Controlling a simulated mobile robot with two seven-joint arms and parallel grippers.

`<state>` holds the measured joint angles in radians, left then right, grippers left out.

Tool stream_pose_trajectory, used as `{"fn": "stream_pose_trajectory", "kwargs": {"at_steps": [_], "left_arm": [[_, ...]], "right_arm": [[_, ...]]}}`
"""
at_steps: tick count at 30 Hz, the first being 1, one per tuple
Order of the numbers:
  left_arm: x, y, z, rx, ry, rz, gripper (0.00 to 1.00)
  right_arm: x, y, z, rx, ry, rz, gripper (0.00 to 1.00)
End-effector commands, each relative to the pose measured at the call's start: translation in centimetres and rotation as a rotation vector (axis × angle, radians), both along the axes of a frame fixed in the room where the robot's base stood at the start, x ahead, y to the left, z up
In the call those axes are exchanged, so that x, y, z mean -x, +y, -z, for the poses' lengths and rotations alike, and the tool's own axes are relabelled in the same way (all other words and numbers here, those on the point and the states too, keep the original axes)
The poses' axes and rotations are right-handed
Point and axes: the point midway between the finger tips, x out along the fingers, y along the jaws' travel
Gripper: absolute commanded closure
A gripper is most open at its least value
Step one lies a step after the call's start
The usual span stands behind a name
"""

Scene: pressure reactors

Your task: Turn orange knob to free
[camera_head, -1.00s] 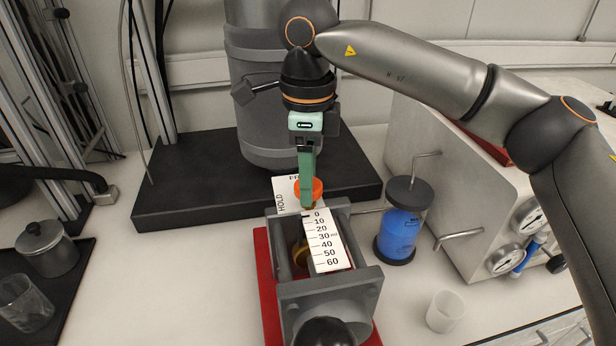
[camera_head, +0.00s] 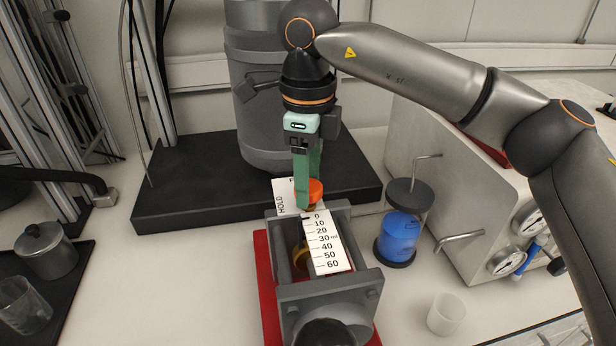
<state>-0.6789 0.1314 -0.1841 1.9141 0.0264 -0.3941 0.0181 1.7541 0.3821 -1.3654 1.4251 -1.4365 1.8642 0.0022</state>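The orange knob (camera_head: 316,190) sits at the back end of the grey frame device (camera_head: 330,291), beside a white label plate (camera_head: 284,196) reading HOLD, with a second word mostly hidden. My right gripper (camera_head: 308,196) points down at the knob. One green finger is in front of the knob and covers its left part. The other finger is behind it, so the fingers straddle the knob. Whether they press on it cannot be seen. A white scale plate (camera_head: 327,246) marked 0 to 60 lies just in front of the knob. My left gripper is not in view.
A large grey reactor vessel (camera_head: 262,105) stands on a black base (camera_head: 190,195) behind. A blue-filled cylinder (camera_head: 399,238) and a white cup (camera_head: 446,313) stand to the right, near a box with gauges (camera_head: 506,260). A dark tray with glassware is at the left.

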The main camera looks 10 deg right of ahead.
Motion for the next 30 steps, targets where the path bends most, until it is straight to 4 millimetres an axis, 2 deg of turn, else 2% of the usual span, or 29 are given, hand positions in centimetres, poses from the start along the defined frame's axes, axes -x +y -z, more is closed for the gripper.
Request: {"fn": "stream_pose_trajectory", "kwargs": {"at_steps": [1, 6, 13, 17, 20, 30], "left_arm": [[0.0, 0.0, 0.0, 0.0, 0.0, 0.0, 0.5], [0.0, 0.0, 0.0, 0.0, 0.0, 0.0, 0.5], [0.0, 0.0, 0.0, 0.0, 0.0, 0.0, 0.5], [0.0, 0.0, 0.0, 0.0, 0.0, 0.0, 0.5], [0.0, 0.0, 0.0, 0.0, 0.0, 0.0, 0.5], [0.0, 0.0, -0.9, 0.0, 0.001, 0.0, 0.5]], "right_arm": [[0.0, 0.0, 0.0, -0.001, 0.0, 0.0, 0.33], [0.0, 0.0, 0.0, -0.001, 0.0, -0.001, 0.16], [0.0, 0.0, -0.1, -0.001, 0.0, -0.002, 0.16], [0.0, 0.0, -1.0, -0.002, -0.002, -0.002, 0.16], [0.0, 0.1, -2.6, -0.001, -0.004, -0.003, 0.16], [0.0, 0.1, -10.0, -0.001, -0.004, -0.001, 0.16]]}}
